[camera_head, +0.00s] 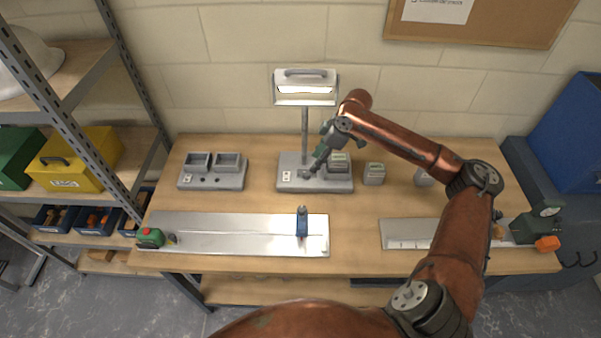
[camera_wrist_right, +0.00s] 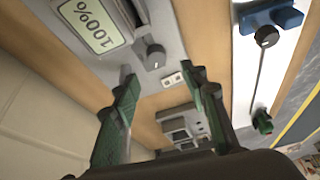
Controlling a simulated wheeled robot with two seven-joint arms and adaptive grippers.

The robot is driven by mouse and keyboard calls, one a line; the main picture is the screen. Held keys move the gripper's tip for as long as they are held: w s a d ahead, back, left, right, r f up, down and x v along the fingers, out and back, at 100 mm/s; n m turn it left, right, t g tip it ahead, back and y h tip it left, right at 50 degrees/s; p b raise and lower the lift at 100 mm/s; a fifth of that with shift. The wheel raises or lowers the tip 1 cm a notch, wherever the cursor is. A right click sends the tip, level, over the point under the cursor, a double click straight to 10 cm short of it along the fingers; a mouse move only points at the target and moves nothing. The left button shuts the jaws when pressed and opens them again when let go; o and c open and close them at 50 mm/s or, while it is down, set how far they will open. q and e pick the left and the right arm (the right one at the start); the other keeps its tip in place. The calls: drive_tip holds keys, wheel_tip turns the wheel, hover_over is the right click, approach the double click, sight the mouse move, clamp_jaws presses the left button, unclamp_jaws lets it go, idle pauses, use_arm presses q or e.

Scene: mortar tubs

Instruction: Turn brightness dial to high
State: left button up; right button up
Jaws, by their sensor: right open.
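The lamp (camera_head: 305,88) stands at the back middle of the bench, with a lit strip in its head. Its grey base (camera_head: 290,158) carries a display and a dark round dial. The display (camera_wrist_right: 92,22) reads 100% in the right wrist view. The dial (camera_wrist_right: 153,57) has a pale mark on its side. My right gripper (camera_head: 308,172) is over the lamp base in the head view and partly covers the dial area. In the right wrist view its green fingers (camera_wrist_right: 163,80) are apart and empty, with the dial just beyond the tips, no contact clear. My left gripper is not in view.
A grey two-tub unit (camera_head: 212,184) stands to the left. A small grey block with a display (camera_head: 374,174) is right of the lamp. A long metal plate (camera_head: 240,246) with a blue slider (camera_head: 302,222) lies in front. Open wood lies between lamp and plate.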

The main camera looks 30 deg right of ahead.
sight(307, 173)
drive_tip(key=x, duration=0.7)
drive_tip(key=shift+w+d+f+b, duration=0.1)
drive_tip(key=shift+w+f+b, duration=0.05)
drive_tip(key=shift+f+b, duration=0.25)
clamp_jaws()
